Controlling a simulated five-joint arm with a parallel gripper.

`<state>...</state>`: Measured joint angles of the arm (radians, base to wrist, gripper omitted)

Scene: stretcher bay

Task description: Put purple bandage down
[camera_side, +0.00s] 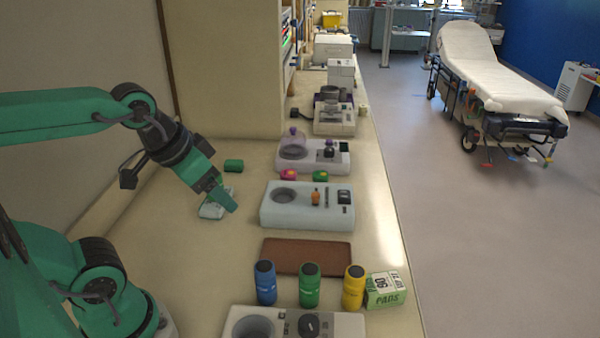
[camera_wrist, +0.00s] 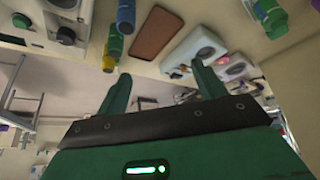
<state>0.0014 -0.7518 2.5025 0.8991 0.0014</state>
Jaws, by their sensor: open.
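No thing that I can clearly tell is a purple bandage shows in either view. A small magenta-pink item (camera_side: 288,175) lies on the counter behind the pale blue device, beside a small green item (camera_side: 320,175); I cannot tell whether either is a bandage. My gripper (camera_side: 228,203) is over the counter, left of that device and close to a small pale item (camera_side: 211,211) that it partly hides. In the wrist view my gripper (camera_wrist: 162,88) has its two green fingers spread apart, with nothing held between them.
The pale blue device (camera_side: 308,218) stands right of my gripper. A brown mat (camera_side: 306,256) lies in front of it. Blue (camera_side: 265,283), green (camera_side: 309,285) and yellow (camera_side: 353,288) bottles and a pads box (camera_side: 386,290) stand near the front.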

